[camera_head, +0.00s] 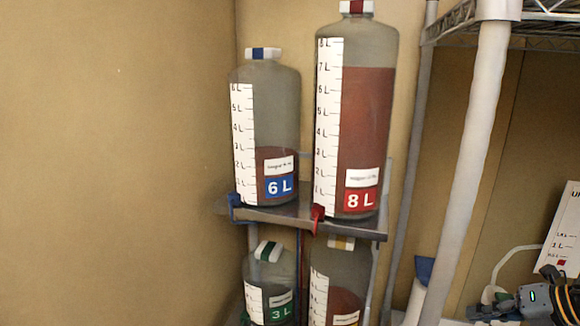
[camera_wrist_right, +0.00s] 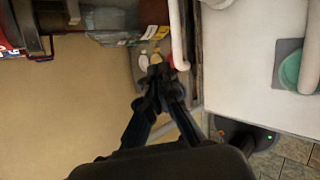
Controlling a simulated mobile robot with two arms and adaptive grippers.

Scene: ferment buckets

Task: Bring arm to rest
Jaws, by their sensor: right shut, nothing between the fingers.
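My right gripper (camera_wrist_right: 160,76) shows in the right wrist view with its dark fingers together and nothing between them. In the head view only part of the right gripper (camera_head: 562,298) shows, at the lower right edge, and its fingertips are hard to make out. It is well apart from the bottles on the shelf. My left gripper is in neither view.
A 6 L bottle (camera_head: 268,120) and an 8 L bottle (camera_head: 357,110) stand upright on a metal shelf (camera_head: 285,216). Below are a green-labelled 3 L bottle (camera_head: 268,285) and another bottle (camera_head: 340,285). A white post (camera_head: 475,160) rises at right. The left wall is bare.

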